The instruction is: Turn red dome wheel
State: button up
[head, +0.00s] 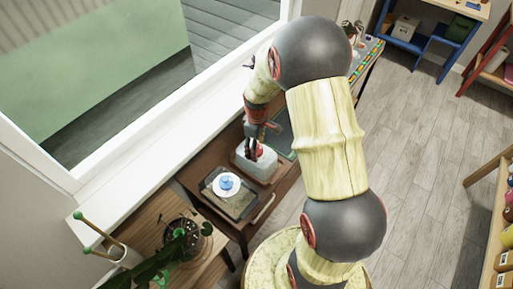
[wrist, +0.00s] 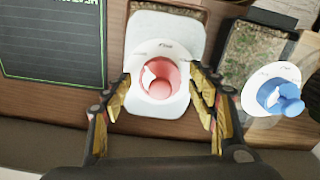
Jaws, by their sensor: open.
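The red dome wheel (wrist: 160,84) sits on a white round base with small dark lettering, on a pale box-like body, in the middle of the wrist view. In the head view a bit of the red wheel (head: 258,152) shows beside my fingers, on the pale body (head: 256,168). My gripper (wrist: 162,98) is open, with one yellow-padded finger to the left and one to the right of the wheel. The fingers look apart from the red part; their exact height over it I cannot tell. In the head view my gripper (head: 251,150) partly hides the wheel.
A blue knob on a white disc (head: 227,184) stands on a dark tray (head: 246,206), left of the red wheel in the head view. A dark green-edged board (wrist: 52,42) lies at left in the wrist view. A plant (head: 180,240) and window sill (head: 130,185) are near.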

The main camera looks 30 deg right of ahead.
jog(key=shift+c, duration=0.2)
jog(key=c, duration=1.1)
jog(key=shift+c, duration=0.2)
